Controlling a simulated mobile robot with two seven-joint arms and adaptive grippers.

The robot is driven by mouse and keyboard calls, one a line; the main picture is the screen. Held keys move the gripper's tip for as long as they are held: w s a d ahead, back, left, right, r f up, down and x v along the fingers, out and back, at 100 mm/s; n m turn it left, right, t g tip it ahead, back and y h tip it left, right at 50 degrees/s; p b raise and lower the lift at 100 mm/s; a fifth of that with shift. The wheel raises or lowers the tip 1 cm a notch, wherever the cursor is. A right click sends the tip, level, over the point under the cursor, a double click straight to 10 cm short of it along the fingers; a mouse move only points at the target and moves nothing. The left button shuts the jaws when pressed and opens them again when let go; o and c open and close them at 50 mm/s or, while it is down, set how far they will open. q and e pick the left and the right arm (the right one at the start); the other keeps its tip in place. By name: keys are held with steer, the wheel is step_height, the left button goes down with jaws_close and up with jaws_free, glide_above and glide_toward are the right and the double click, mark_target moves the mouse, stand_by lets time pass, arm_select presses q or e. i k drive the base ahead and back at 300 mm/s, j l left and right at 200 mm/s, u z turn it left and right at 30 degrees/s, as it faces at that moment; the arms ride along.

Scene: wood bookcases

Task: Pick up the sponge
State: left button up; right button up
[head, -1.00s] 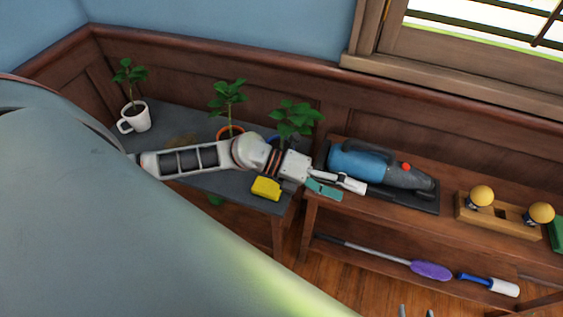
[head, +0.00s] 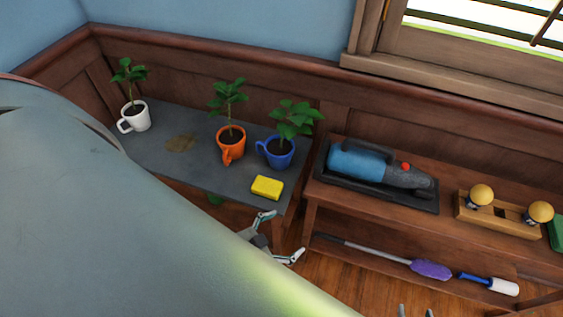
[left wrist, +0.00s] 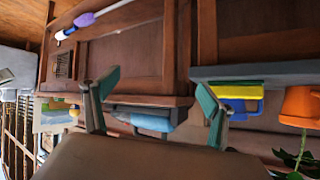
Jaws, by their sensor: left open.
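The yellow sponge (head: 267,187) lies on the grey table top (head: 195,178), near its front right corner. It also shows in the left wrist view (left wrist: 240,90), just right of the right-hand finger. My left gripper (head: 282,236) is open and empty. It is in front of the table's front edge, below and slightly right of the sponge in the head view, apart from it. In the left wrist view its two fingers (left wrist: 158,80) are spread wide. Only the tips of my right gripper (head: 415,312) show at the bottom edge of the head view, standing apart.
A blue mug (head: 280,152) and an orange mug (head: 231,145) with plants stand behind the sponge; a white mug (head: 135,116) is farther left. A brown stain (head: 180,142) marks the table. A wooden shelf (head: 460,234) at right holds a handheld vacuum (head: 365,163).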

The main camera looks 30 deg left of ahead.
mark_target(269, 188)
steer(key=l, duration=0.3)
steer(key=u, duration=1.35)
